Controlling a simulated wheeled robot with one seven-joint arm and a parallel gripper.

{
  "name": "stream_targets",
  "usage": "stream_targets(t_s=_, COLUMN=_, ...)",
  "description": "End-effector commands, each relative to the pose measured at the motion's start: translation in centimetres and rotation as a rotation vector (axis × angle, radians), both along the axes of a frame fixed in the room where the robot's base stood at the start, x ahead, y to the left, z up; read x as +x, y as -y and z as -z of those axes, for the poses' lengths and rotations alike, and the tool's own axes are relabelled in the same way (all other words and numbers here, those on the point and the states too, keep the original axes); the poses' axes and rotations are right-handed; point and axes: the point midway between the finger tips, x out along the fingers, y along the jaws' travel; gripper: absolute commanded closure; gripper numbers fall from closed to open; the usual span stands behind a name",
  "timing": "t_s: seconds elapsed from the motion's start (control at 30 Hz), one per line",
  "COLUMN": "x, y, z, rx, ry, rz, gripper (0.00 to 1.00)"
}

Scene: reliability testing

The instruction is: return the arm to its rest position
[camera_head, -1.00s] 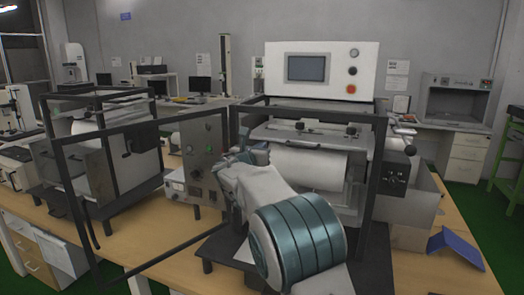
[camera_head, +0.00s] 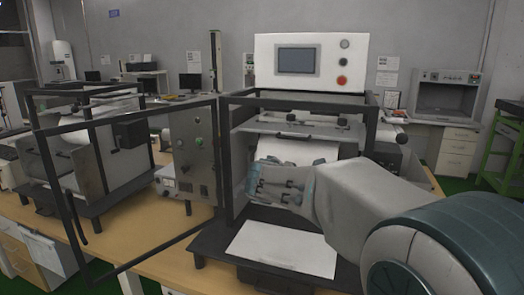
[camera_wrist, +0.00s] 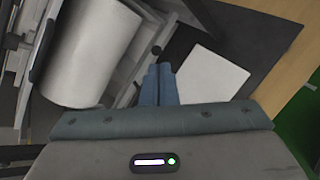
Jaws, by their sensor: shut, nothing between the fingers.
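My arm reaches in from the lower right of the head view. My gripper (camera_wrist: 159,70) shows in the wrist view with its two blue fingers together and nothing between them. In the head view the wrist end is in front of the testing machine's open frame, and the fingertips are hard to make out. The machine has a white roller (camera_wrist: 92,50) and a control panel (camera_head: 310,60) with a screen and buttons. A white sheet (camera_head: 283,248) lies on the dark base below my wrist; it also shows in the wrist view (camera_wrist: 207,78).
A black-framed door (camera_head: 125,115) stands swung open to the left of the machine. A second machine (camera_head: 80,160) stands on the wooden table (camera_head: 165,258) further left. A grey cabinet-like unit (camera_head: 447,95) is at the back right, with a green rack (camera_head: 503,150) beside it.

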Motion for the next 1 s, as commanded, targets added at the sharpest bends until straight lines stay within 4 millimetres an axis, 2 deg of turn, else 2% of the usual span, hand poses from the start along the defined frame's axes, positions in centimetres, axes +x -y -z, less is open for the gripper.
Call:
stream_targets(t_s=0.03, x=-2.4, y=2.0, z=1.0, rx=0.12, ry=-0.003, rz=0.093, gripper=1.0)
stream_targets(t_s=0.1, x=-5.7, y=4.0, z=2.6, rx=0.288, ry=-0.003, rz=0.226, gripper=1.0)
stream_targets(t_s=0.2, x=-10.5, y=5.9, z=4.9, rx=0.518, ry=0.003, rz=0.428, gripper=1.0)
stream_targets(t_s=0.33, x=-16.8, y=6.8, z=7.8, rx=0.799, ry=0.025, rz=0.708, gripper=1.0)
stream_targets(t_s=0.5, x=-23.9, y=6.1, z=10.9, rx=1.118, ry=0.066, rz=1.075, gripper=1.0)
stream_targets(t_s=0.6, x=-26.7, y=5.3, z=12.2, rx=1.252, ry=0.089, rz=1.246, gripper=1.0)
stream_targets(t_s=0.7, x=-28.4, y=4.5, z=13.0, rx=1.337, ry=0.105, rz=1.364, gripper=1.0)
stream_targets(t_s=0.83, x=-29.3, y=4.0, z=13.5, rx=1.387, ry=0.113, rz=1.433, gripper=1.0)
stream_targets(t_s=1.0, x=-29.4, y=4.0, z=13.5, rx=1.392, ry=0.113, rz=1.442, gripper=1.0)
